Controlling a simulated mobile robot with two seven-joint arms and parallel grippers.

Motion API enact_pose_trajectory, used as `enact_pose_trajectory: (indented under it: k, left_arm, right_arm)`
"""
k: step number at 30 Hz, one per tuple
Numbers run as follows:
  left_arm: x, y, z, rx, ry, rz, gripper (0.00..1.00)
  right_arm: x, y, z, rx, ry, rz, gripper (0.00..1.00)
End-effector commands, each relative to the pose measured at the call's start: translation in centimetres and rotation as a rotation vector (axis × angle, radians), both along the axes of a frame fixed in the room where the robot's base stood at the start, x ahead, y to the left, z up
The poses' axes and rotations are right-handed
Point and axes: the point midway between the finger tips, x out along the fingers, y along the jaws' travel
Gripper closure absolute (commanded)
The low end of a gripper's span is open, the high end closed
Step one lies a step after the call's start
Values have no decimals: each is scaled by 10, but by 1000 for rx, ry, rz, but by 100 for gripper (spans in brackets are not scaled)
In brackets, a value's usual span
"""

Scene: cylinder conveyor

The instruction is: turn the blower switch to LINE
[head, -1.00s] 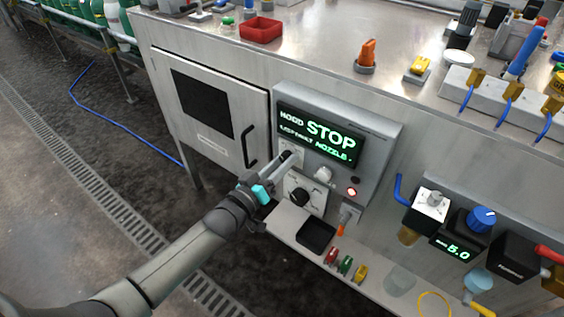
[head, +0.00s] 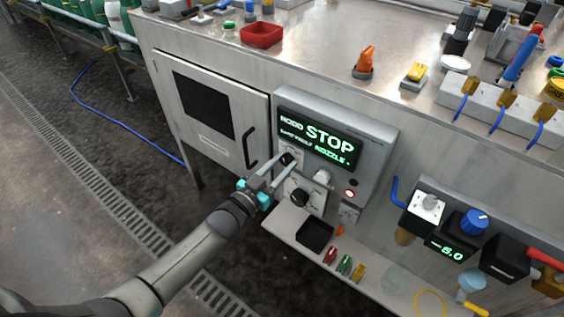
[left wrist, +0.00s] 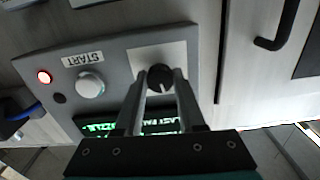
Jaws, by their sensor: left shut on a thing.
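The grey control box has a display (head: 318,138) that reads STOP in large green letters, with a NOZZLE fault line under it. A black rotary knob (head: 287,159) sits on a pale plate below the display's left end. My left gripper (head: 279,167) reaches it from the lower left and is shut on it. In the left wrist view the knob (left wrist: 160,77) sits between the tips of my two fingers, and its label is not readable. My right gripper is not in view.
A white button (left wrist: 90,85) beside a START label and a lit red lamp (left wrist: 44,77) are on the same box. A shelf with a black tray (head: 315,234) lies below. A cabinet door handle (head: 249,148) is to the left.

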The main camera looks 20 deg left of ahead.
Motion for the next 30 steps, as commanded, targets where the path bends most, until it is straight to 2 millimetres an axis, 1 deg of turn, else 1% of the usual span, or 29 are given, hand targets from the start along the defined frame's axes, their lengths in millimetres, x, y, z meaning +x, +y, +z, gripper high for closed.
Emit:
enact_pose_trajectory:
  k: [6,12,28,29,30]
  left_arm:
    - [0,0,0,114,-39,0,100]
    - [0,0,0,172,-62,0,100]
    - [0,0,-1,194,-69,0,100]
    - [0,0,-1,193,-69,0,58]
    - [0,0,-1,193,-69,0,54]
  right_arm:
    - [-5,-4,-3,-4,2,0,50]
    - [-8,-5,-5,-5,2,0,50]
    - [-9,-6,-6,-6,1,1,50]
    - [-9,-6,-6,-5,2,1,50]
    - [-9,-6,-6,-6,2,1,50]
